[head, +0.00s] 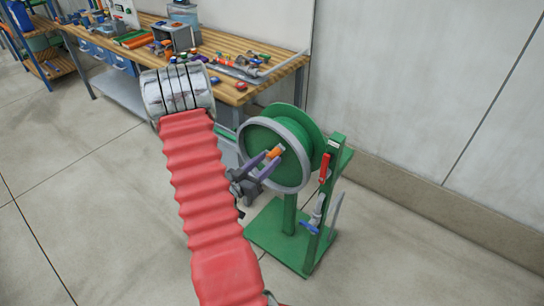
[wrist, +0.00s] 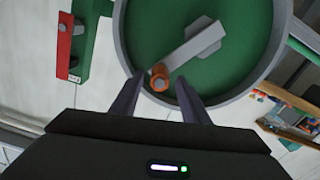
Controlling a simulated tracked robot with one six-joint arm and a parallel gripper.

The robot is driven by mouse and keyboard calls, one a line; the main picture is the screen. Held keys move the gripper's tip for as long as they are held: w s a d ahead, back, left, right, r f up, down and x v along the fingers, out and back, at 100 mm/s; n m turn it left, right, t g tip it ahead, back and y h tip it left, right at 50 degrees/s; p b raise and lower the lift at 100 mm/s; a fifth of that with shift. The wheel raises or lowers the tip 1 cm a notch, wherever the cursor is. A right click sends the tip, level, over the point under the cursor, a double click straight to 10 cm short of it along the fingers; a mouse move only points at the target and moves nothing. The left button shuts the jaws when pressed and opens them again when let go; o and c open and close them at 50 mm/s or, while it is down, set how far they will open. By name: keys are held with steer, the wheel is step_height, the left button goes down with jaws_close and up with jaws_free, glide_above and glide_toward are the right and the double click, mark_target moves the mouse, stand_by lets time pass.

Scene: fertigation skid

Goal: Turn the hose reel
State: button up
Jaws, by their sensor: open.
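The hose reel (head: 316,138) is a green drum with a grey rim, on a green stand (head: 290,215) on the floor. In the wrist view its green face (wrist: 150,25) fills the upper middle. A grey crank arm (wrist: 190,48) crosses that face and ends in an orange-brown handle (wrist: 160,77). The handle also shows in the head view (head: 275,152). My gripper (head: 268,158) is open, its two fingers pointing at the reel face. In the wrist view the handle lies between and just beyond the fingertips (wrist: 160,88); I cannot tell whether they touch.
A red lever (head: 324,167) and a blue-handled part (head: 310,227) are on the stand's right post. A wooden workbench (head: 285,68) with tools and parts stands behind to the left. A wall (head: 420,90) is behind the reel. The floor in front is clear.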

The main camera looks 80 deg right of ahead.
mark_target(275, 154)
steer(key=shift+x, duration=1.65)
jaws_close()
